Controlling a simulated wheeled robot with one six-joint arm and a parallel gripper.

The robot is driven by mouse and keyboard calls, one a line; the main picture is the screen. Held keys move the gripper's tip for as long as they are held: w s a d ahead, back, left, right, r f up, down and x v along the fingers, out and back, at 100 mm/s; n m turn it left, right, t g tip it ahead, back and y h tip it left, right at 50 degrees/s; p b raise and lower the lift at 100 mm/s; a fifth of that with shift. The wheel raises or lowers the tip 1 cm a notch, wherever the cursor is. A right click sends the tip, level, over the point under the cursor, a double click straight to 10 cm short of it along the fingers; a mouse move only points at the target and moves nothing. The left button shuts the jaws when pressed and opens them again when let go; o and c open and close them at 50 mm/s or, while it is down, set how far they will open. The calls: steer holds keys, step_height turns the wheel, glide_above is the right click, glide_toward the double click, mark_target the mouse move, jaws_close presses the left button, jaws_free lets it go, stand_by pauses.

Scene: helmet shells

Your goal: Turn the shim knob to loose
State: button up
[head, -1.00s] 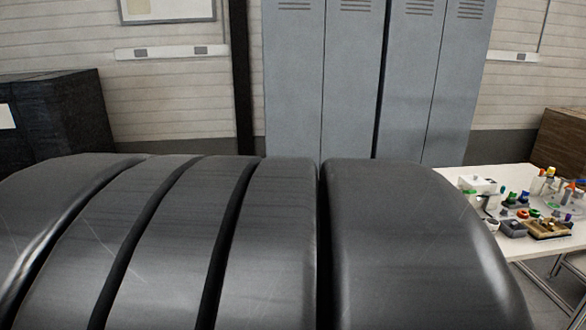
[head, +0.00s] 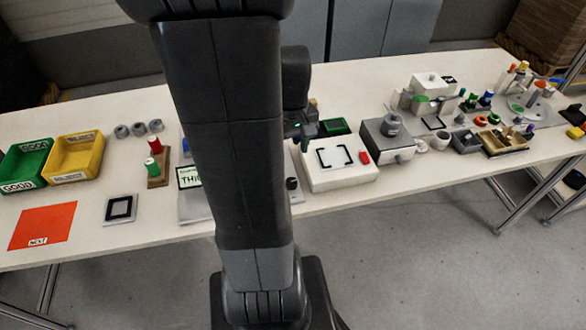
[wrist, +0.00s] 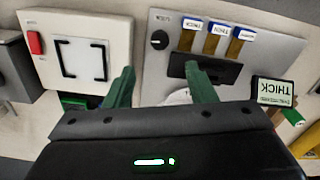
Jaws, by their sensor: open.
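A grey panel (wrist: 225,75) in the wrist view carries a round black knob (wrist: 159,39) with a small light mark. The mark's setting is too small to read. The knob (head: 291,184) also shows in the head view, just right of my arm. My gripper (wrist: 160,68) is open and empty, its two green fingers apart, with the knob beyond the gap between the tips. Most of the panel is hidden behind my arm in the head view.
Several blue-topped labelled tabs (wrist: 215,38) and a dark block stand right of the knob. A sign reading THICK (wrist: 273,91) is farther right. A white box (wrist: 82,50) with a red button is on the left. Yellow (head: 75,158) and green bins stand at the table's left.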

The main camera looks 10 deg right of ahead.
step_height(320, 180, down, 12)
steer(key=shift+r+b, duration=0.15)
steer(key=shift+b, duration=0.3)
steer(key=c, duration=1)
